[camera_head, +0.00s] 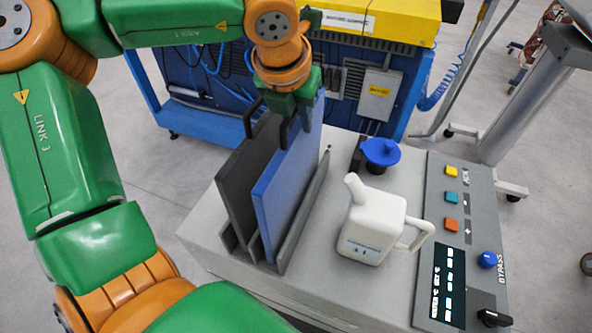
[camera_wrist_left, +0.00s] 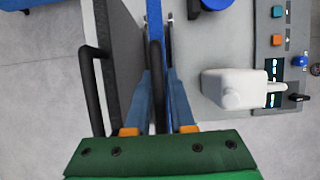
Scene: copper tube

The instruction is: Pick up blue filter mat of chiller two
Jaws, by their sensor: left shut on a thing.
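The blue filter mat (camera_head: 287,188) stands upright in a dark grey slotted holder (camera_head: 303,222) on the grey machine top. In the left wrist view the mat (camera_wrist_left: 168,40) is a thin blue edge with a black handle (camera_wrist_left: 156,58). My left gripper (camera_head: 297,108) is above the mat and shut on its black handle; in the wrist view its fingers (camera_wrist_left: 161,78) lie on either side of it. A dark grey filter mat (camera_head: 243,172) with its own black handle (camera_wrist_left: 92,85) stands just to the left. The right gripper is not in view.
A white jug (camera_head: 368,225) stands right of the holder, with a blue cap (camera_head: 381,153) behind it. A control panel (camera_head: 462,245) with buttons is at the right edge. A blue and yellow cabinet (camera_head: 375,85) stands close behind. Floor is bare at far left.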

